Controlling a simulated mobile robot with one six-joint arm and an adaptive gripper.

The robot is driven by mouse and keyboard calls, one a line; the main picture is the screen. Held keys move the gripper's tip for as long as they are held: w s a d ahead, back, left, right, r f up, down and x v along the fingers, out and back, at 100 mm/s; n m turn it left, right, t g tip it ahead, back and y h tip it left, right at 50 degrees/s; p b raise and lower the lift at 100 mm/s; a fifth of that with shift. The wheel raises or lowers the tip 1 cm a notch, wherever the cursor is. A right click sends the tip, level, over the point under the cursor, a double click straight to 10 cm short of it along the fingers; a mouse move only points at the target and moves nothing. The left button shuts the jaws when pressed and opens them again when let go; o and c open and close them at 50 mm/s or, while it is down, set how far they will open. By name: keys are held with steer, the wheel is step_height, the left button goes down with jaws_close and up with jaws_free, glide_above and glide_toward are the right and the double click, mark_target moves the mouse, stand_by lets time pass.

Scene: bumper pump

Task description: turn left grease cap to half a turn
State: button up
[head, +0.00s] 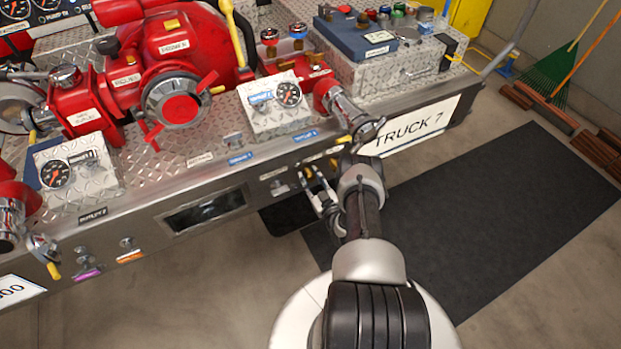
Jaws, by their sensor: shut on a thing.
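My gripper (313,178) is at the front face of the silver truck bumper (150,200), low and right of the middle. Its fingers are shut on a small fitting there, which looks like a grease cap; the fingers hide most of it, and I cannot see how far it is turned. A small silver fitting (280,187) stands out from the bumper face just left of the fingers, under a small white label. The label print is too small to read, so I cannot tell which cap is the left one. My arm reaches in from the lower right.
The red pump (180,105) and gauge panels (275,100) stand on the bumper. A capped pipe outlet (365,125) juts out above my wrist. Knobs with purple and orange tags (127,245) are at left. A dark mat (500,210) covers clear floor at right.

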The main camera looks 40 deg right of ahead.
steer(key=m, duration=1.4)
steer(key=shift+y, duration=0.3)
steer(key=m, duration=0.7)
steer(key=shift+m, duration=0.3)
steer(key=m, duration=0.6)
steer(key=shift+m, duration=0.4)
